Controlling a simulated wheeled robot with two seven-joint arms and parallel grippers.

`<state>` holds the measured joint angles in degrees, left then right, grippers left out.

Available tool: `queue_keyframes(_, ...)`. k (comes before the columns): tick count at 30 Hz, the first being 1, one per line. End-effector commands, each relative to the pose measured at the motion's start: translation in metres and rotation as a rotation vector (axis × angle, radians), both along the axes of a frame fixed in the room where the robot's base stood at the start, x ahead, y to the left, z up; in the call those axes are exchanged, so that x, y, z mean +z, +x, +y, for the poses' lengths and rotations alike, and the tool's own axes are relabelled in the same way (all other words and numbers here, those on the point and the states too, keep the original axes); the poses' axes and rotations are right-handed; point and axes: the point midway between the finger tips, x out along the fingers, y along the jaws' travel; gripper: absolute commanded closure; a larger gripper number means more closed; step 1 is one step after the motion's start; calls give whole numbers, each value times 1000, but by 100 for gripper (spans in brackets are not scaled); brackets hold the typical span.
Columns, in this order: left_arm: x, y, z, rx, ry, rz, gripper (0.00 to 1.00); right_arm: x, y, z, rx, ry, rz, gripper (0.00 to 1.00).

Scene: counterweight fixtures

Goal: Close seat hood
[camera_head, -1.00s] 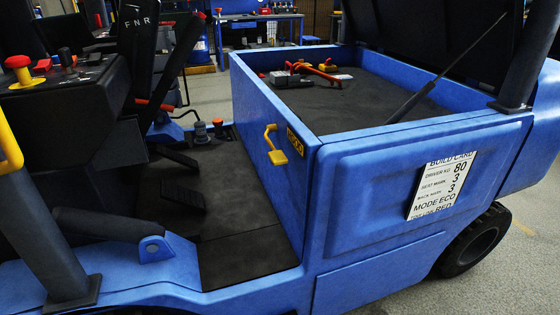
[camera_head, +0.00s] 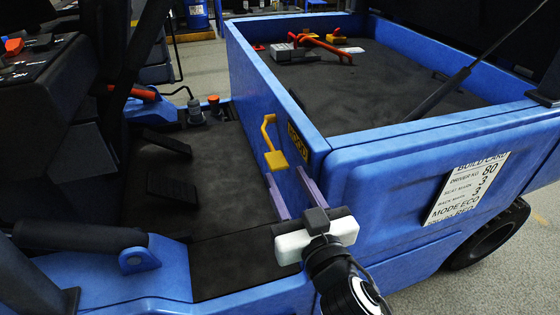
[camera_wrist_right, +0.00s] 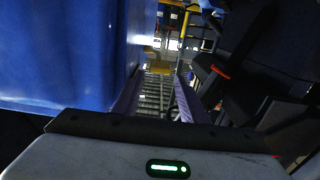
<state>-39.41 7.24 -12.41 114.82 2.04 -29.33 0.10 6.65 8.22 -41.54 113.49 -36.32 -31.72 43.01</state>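The seat hood (camera_head: 450,35) is the dark panel standing raised at the top right of the head view; its top is cut off. A dark strut (camera_head: 440,92) slopes from it down to the open blue seat box (camera_head: 277,95). A yellow handle (camera_head: 270,140) is on the box's left wall. My right gripper (camera_head: 286,174) is just below this handle, beside the wall, its two purple fingers apart with nothing between them. In the right wrist view the open fingers (camera_wrist_right: 158,75) point ahead along the blue wall. My left gripper is out of view.
Red, yellow and grey parts (camera_head: 310,45) lie in the box. A white build card (camera_head: 467,188) is on its right side panel. The dark cab floor (camera_head: 225,185) is clear left of the box. A black console (camera_head: 50,100) stands at the left.

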Motion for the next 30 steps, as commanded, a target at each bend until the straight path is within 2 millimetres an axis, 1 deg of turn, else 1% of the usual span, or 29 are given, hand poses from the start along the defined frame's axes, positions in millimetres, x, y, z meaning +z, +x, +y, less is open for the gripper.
queue_keyframes(1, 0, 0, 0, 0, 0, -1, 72, 2, 10, 4, 0, 0, -3, 61)
queue_keyframes(3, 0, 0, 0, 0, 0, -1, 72, 1, 21, 9, 0, -1, -2, 61)
queue_keyframes(6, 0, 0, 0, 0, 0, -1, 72, 0, 35, 15, 0, -1, 0, 61)
queue_keyframes(9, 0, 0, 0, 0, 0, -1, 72, 0, 44, 18, 0, 0, 1, 61)
queue_keyframes(13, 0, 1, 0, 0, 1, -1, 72, -1, 50, 21, 0, 0, 2, 61)
queue_keyframes(20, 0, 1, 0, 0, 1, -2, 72, 0, 50, 21, 0, 0, 2, 61)
queue_keyframes(21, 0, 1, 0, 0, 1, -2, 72, 0, 50, 21, 0, 0, 2, 63)
queue_keyframes(23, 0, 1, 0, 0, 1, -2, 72, 0, 50, 21, 0, 0, 2, 73)
queue_keyframes(27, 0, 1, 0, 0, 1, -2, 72, -1, 50, 21, 0, 1, 3, 96)
queue_keyframes(28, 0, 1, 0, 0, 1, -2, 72, -1, 50, 21, 0, 1, 3, 100)
queue_keyframes(30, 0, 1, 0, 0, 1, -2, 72, -1, 50, 21, 0, 1, 3, 100)
